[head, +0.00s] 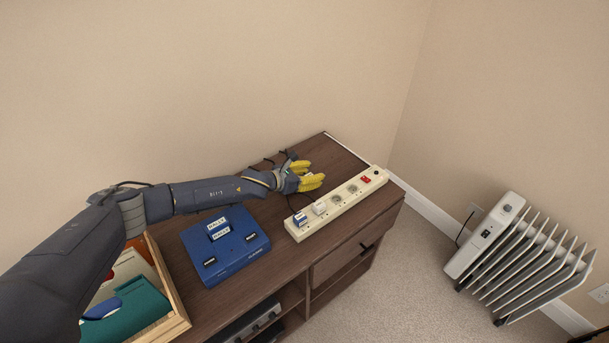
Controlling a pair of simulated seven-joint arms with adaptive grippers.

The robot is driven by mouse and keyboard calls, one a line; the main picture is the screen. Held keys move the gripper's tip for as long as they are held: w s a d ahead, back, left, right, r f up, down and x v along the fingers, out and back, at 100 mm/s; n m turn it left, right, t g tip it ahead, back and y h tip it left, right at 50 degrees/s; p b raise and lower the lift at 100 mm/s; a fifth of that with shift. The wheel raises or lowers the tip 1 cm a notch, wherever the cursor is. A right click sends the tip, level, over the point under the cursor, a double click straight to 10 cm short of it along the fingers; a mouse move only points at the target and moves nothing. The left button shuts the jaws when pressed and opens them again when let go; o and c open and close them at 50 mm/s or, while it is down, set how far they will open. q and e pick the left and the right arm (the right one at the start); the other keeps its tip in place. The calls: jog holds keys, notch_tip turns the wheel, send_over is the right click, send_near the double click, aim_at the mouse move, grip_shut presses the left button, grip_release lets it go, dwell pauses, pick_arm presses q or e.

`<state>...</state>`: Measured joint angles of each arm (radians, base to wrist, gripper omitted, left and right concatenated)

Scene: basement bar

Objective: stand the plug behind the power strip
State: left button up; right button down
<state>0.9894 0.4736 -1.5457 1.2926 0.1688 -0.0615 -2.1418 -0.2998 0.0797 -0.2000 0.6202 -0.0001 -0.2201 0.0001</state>
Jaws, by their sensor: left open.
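The cream power strip (338,205) lies slantwise along the cabinet top, with a red switch at its far right end. A plug with a blue-and-white label (300,219) sits at its near left end, and a white plug (319,208) sits beside it. My left gripper (314,173), with yellow fingers, is open just behind the strip, low over the wood. A small pale piece shows between its fingers; it may be the plug, but the fingers hide most of it. I cannot tell whether it stands or touches them. My right gripper is out of view.
A blue game console (226,244) with a cartridge sits left of the strip. A wooden crate (169,293) of folders is at the front left. Bare cabinet top (337,153) lies at the back right. A white radiator (520,260) stands on the floor.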

pick_arm(q)
jog(key=v, duration=1.2)
jog(key=shift+r, duration=0.1)
